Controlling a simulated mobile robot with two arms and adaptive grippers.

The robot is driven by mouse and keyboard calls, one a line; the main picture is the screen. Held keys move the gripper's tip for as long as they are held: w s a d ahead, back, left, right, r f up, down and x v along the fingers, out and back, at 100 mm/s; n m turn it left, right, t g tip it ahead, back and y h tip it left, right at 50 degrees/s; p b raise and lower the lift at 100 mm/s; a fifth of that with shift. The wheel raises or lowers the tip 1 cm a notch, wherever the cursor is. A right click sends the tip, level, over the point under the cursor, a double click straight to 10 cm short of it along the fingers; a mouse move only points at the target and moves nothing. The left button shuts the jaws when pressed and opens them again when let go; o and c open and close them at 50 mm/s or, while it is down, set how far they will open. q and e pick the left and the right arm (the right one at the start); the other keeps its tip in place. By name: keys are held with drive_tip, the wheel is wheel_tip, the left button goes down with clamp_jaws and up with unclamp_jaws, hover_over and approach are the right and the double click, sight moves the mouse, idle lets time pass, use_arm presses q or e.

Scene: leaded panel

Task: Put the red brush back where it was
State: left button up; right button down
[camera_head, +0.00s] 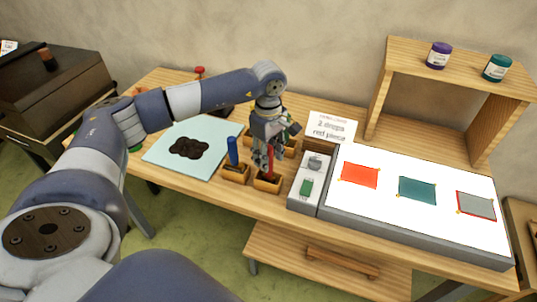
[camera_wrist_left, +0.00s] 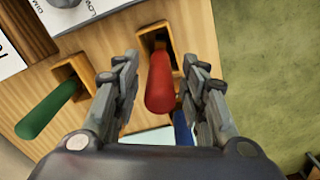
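The red brush (camera_head: 270,158) stands upright in a small wooden holder (camera_head: 267,186) at the table's front edge. My left gripper (camera_head: 266,160) points down over it from above. In the left wrist view the red brush (camera_wrist_left: 160,85) lies between the two fingers of my left gripper (camera_wrist_left: 160,64), with a gap on each side, so the gripper is open around it. The brush's lower end is in the dark opening of its holder (camera_wrist_left: 145,38). My right gripper is not in view.
A blue brush (camera_head: 232,151) stands in a holder just left; a green brush (camera_wrist_left: 48,110) stands in another holder close by. A control box (camera_head: 298,201) and lit panel (camera_head: 400,221) with coloured pieces are to the right. A pale mat (camera_head: 208,133) lies left.

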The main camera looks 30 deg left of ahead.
use_arm(q)
wheel_tip(320, 180, up, 11)
drive_tip(key=b, duration=0.2)
drive_tip(key=shift+r+b, duration=0.1)
drive_tip(key=shift+b, duration=0.25)
drive_tip(key=shift+r, duration=0.5)
